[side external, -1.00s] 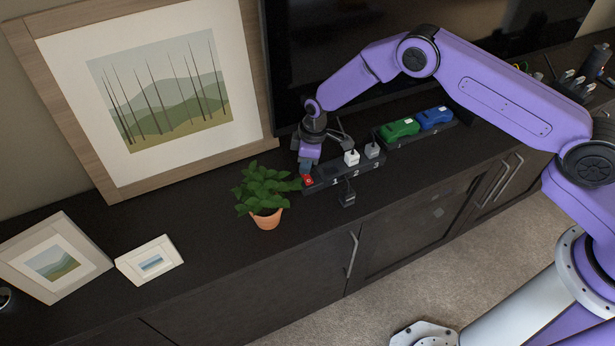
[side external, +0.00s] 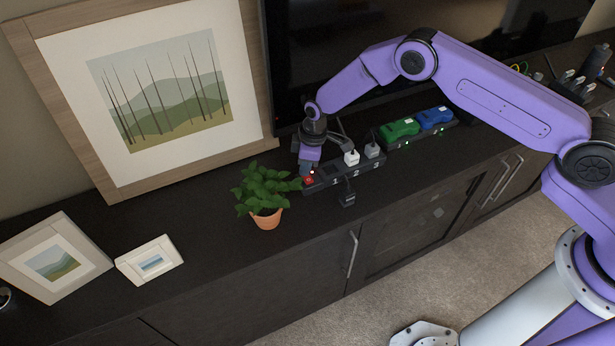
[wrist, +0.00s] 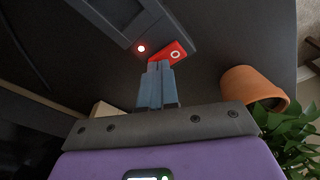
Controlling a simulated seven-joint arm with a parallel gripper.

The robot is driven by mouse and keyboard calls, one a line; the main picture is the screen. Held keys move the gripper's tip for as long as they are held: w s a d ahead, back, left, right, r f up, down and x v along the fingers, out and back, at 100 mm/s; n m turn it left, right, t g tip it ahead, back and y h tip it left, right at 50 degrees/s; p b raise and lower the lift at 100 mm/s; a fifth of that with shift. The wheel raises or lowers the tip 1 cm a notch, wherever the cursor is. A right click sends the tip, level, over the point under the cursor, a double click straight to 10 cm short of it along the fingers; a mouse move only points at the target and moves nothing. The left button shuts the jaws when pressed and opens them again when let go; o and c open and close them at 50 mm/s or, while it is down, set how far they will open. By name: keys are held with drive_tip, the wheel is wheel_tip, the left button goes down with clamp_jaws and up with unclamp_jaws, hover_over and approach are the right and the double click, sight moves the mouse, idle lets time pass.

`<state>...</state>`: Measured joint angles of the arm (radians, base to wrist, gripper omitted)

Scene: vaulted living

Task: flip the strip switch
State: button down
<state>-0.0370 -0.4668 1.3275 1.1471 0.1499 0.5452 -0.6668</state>
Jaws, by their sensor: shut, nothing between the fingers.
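The power strip (side external: 324,187) lies on the dark cabinet top, with numbered sockets and a red switch (side external: 308,181) at its left end. In the wrist view the switch (wrist: 172,54) shows a white ring mark, and a small red light (wrist: 141,48) glows beside it on the strip (wrist: 110,15). My gripper (wrist: 158,66) is shut and empty, its fingertips right at the switch's near edge; I cannot tell whether they touch. In the side view my gripper (side external: 307,170) points down at the switch and partly hides that end.
A potted plant (side external: 266,190) stands close left of the switch. Plugs (side external: 352,157) sit in the strip, and a black plug (side external: 347,197) lies in front. Green (side external: 399,130) and blue (side external: 434,118) devices sit on a dock to the right. Picture frames stand at left.

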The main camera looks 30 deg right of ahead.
wheel_tip(320, 180, up, 7)
drive_tip(key=shift+f, duration=0.15)
idle(0.7)
idle(0.3)
drive_tip(key=s+d+r, duration=0.2)
drive_tip(key=s+r, duration=0.7)
drive_tip(key=s+d+r, duration=0.2)
drive_tip(key=s+r, duration=0.7)
drive_tip(key=s, duration=0.1)
drive_tip(key=s+d+r, duration=0.2)
drive_tip(key=s+d, duration=0.6)
drive_tip(key=s, duration=0.2)
drive_tip(key=s+d+r+h, duration=0.1)
drive_tip(key=s+d+r, duration=0.2)
drive_tip(key=s+d, duration=0.5)
drive_tip(key=s, duration=0.3)
drive_tip(key=shift+d+n+g, duration=0.3)
drive_tip(key=shift+d+g, duration=0.05)
drive_tip(key=shift+g, duration=0.05)
